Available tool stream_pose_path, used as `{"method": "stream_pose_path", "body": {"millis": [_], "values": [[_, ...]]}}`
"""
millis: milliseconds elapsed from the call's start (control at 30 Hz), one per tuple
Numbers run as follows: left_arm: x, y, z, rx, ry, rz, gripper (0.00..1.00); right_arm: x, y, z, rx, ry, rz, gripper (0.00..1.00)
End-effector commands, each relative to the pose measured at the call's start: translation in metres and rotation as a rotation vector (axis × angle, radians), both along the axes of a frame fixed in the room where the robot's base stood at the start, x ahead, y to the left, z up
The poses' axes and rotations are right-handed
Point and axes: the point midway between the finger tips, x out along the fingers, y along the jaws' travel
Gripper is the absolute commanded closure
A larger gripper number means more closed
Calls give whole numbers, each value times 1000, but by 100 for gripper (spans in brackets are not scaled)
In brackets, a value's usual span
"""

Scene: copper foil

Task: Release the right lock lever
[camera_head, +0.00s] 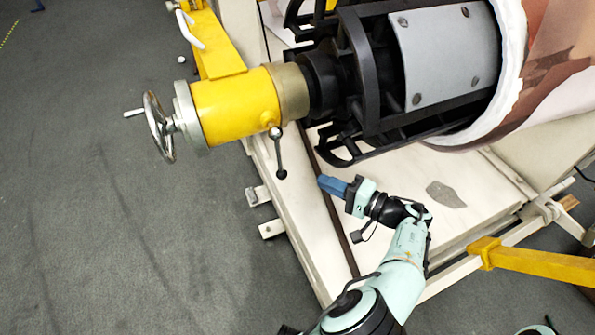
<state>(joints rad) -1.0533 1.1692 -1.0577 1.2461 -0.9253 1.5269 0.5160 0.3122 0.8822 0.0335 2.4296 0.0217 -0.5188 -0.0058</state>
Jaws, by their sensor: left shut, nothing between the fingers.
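A dark lock lever (279,153) with a ball end hangs down from the side of the yellow cylinder (235,103). I cannot tell from this view alone whether it is the one the task calls right. My left gripper (325,184) has blue fingers, shut and empty, pointing left toward the lever's lower end. A clear gap separates the fingertips from the lever, and they do not touch. My right gripper is not in view.
A handwheel (158,127) sits on the cylinder's left end. The black shaft frame (352,80) and copper foil roll (560,75) fill the upper right. A pale machine base (300,215) lies below. A yellow bar (540,262) crosses lower right. Grey floor (90,230) is open at left.

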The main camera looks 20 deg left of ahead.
Motion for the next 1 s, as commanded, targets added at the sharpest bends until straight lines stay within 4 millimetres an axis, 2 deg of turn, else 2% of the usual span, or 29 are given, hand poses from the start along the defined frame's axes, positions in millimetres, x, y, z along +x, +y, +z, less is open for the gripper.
{"method": "stream_pose_path", "body": {"millis": [133, 467, 567, 1000], "values": [[-1, -9, 13, 26, -38, -1, 100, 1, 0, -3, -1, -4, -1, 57], [-1, -6, 13, 24, -36, 1, 100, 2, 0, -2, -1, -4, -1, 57], [0, 3, 12, 23, -35, 2, 100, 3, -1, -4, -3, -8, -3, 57], [10, 76, 8, 21, -33, 3, 100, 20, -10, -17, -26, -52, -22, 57]]}}
